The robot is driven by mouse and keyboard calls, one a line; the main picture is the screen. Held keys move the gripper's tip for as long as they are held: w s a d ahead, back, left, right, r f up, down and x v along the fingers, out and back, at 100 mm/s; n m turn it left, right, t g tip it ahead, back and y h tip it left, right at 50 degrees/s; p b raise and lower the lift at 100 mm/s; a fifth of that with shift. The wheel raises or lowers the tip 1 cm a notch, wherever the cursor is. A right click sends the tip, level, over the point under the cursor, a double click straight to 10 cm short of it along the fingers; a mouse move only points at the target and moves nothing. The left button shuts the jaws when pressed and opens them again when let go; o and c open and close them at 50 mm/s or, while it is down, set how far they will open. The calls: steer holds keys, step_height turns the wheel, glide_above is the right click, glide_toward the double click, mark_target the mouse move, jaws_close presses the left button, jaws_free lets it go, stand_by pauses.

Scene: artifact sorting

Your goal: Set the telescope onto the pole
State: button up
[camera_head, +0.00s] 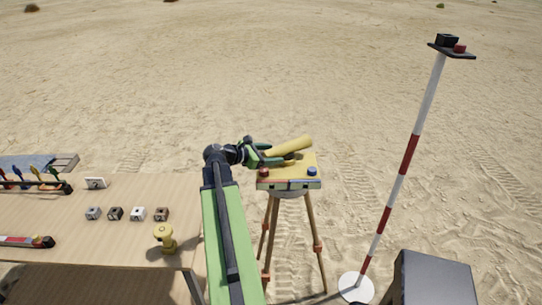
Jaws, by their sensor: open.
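The telescope appears to be the yellow tube (293,146), lying tilted over a yellow block (306,178) on top of a wooden tripod (270,236). My gripper (268,155), with green fingers, is open at the tube's left end. I cannot tell whether it touches the tube, as the fingers hide part of that end. The red-and-white pole (398,185) stands to the right on a round white base (356,288). A small dark plate (464,55) tops it, bearing a black block (446,41) and a small red piece (460,48).
A wooden table (110,255) at left holds several small cubes (115,213), a yellow object (165,237), a rack with coloured pieces (35,184) and a red-and-black tool (28,241). A dark box (432,280) stands at the lower right. Open sand lies behind.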

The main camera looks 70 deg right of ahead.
jaws_close()
stand_by(0.3)
steer(key=shift+s+d, duration=0.1)
